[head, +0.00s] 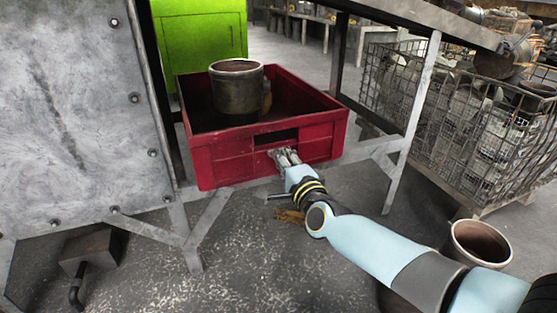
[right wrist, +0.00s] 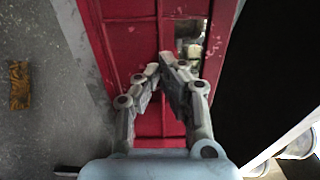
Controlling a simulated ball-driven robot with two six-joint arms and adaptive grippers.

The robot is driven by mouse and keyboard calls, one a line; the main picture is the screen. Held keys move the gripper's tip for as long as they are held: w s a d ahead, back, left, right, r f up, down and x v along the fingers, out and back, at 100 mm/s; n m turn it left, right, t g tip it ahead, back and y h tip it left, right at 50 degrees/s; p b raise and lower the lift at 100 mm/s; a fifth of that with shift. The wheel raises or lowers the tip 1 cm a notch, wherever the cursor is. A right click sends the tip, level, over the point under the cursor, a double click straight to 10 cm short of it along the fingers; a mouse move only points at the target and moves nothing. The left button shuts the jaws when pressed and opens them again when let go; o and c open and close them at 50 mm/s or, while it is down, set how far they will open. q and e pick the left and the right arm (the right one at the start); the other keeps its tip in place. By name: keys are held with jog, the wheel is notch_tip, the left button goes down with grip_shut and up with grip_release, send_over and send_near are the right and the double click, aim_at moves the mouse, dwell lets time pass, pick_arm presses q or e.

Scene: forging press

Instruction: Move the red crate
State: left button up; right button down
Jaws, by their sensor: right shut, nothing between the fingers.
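The red crate (head: 225,160) sits on a metal frame in the middle of the head view, open at the top, with a dark slot in its near wall. A metal cylinder-shaped pot (head: 237,95) stands inside it. My right gripper (head: 284,156) is at the crate's near wall, just below the slot. In the right wrist view its fingers (right wrist: 166,62) are closed together with nothing between them, and the red crate wall (right wrist: 130,45) fills the middle beyond them. Whether the fingertips touch the wall I cannot tell. My left gripper is not in view.
A grey metal panel (head: 70,110) stands left of the crate. A green cabinet (head: 200,40) is behind it. A wire-mesh bin (head: 450,120) with metal parts is at the right. A round pot (head: 480,242) stands at the lower right. The floor in front is mostly clear.

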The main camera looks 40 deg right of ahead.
aim_at(272, 148)
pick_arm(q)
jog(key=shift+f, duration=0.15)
pick_arm(e)
jog(key=shift+w+d, duration=0.1)
jog(key=shift+w, duration=0.35)
jog(key=shift+w+d+b, duration=0.2)
jog(key=shift+w, duration=0.8)
jog(key=shift+w+d+b, duration=0.2)
jog(key=shift+w, duration=0.75)
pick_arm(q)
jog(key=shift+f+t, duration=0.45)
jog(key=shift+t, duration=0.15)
